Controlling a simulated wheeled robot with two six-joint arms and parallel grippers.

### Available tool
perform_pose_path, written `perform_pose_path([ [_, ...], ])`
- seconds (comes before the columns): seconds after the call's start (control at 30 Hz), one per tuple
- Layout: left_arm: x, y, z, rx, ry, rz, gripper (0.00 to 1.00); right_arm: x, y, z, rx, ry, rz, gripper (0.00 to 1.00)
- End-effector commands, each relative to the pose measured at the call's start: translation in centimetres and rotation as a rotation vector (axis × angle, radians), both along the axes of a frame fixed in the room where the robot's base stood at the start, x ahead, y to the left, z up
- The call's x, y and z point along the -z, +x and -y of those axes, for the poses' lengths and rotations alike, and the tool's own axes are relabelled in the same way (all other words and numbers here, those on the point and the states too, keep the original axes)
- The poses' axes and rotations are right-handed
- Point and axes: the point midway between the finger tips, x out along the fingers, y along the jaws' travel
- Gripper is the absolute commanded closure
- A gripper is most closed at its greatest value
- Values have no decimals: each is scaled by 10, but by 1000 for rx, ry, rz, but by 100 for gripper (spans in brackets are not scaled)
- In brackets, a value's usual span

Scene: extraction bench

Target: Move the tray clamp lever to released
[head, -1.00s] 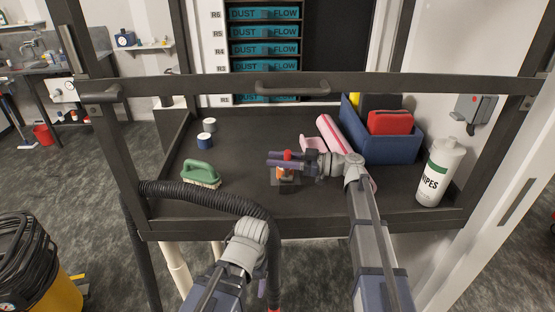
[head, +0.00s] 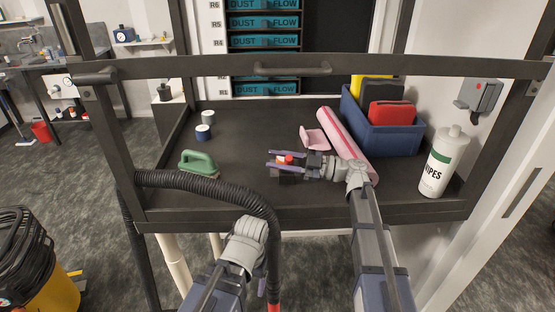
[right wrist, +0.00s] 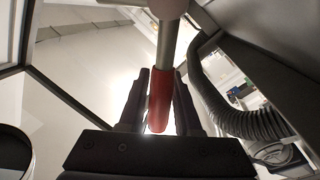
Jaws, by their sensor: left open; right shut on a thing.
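The clamp lever has a red handle (head: 285,158) above a small dark base (head: 287,173) on the black bench tray (head: 240,140). My right gripper (head: 271,159) comes in from the right, with its fingers either side of the handle. In the right wrist view the red handle (right wrist: 160,100) with its grey shaft lies between the two dark fingers (right wrist: 160,105), which are shut on it. My left gripper (head: 262,287) is low, in front of the bench and away from the lever; only a bit of it shows.
A black hose (head: 215,188) curves along the front edge. A green brush (head: 198,163) and two small jars (head: 204,132) are on the left. A pink roll (head: 345,145), a pink dustpan-like piece (head: 314,138), a blue bin (head: 385,135) and a wipes bottle (head: 440,163) are on the right. A rail crosses above.

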Motion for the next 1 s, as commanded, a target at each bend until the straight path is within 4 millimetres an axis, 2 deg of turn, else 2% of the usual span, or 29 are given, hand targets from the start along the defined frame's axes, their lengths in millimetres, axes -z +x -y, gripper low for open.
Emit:
perform_pose_path([
  [0.3,8,0,0,0,0,0,21,5,-7,0,-2,-4,89,100],
  [0.77,8,0,0,0,0,0,21,5,-7,0,-2,-4,99,100],
  [0.8,8,0,0,0,0,0,21,5,-7,0,-1,-4,99,63],
  [1.0,8,0,0,0,0,0,21,5,-7,0,-1,-2,100,41],
])
